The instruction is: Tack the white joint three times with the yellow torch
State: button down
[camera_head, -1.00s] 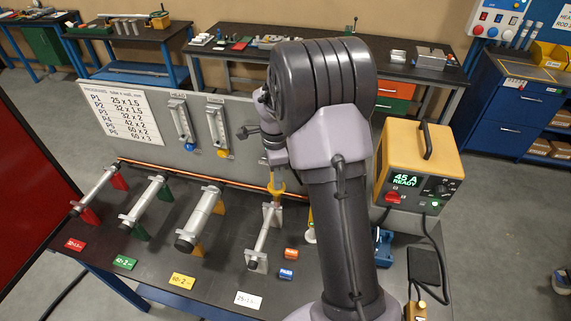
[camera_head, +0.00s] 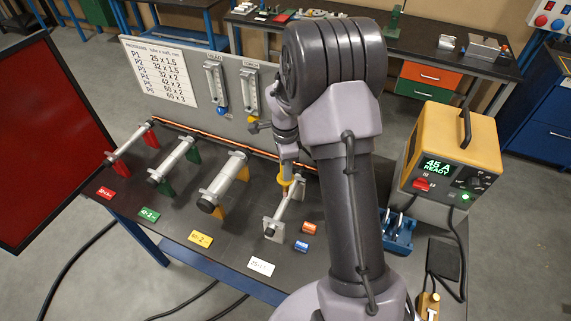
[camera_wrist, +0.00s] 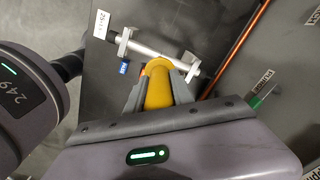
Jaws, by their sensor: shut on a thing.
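The white joint is a thin silver tube on white stands (camera_head: 283,208), with a white label (camera_head: 261,267) in front of it. It also shows in the wrist view (camera_wrist: 152,50). My gripper (camera_wrist: 160,92) is shut on the yellow torch (camera_wrist: 158,88).
Tubes with red (camera_head: 130,142), green (camera_head: 173,158) and yellow (camera_head: 224,180) stands are to the left. The power source (camera_head: 447,155) reads 45 A READY. A panel with gauges (camera_head: 232,85) stands behind. Orange (camera_head: 309,227) and blue (camera_head: 301,246) blocks lie close by.

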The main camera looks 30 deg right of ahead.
dwell(0.3)
jog(key=shift+f+b, duration=0.3)
jog(key=shift+b, duration=0.2)
jog(key=shift+f+b, duration=0.6)
jog(key=shift+b, duration=0.15)
dwell(0.7)
jog(key=shift+s+f+b, duration=0.25)
jog(key=shift+b, duration=0.05)
dwell(3.0)
jog(key=shift+r, duration=0.1)
notch_tip(320, 180, up, 2)
jog(key=shift+w+r+p, duration=0.1)
jog(key=shift+w+p, duration=0.05)
jog(key=shift+p, duration=0.55)
jog(key=shift+r+p, duration=1.4)
jog(key=shift+r, duration=1.05)
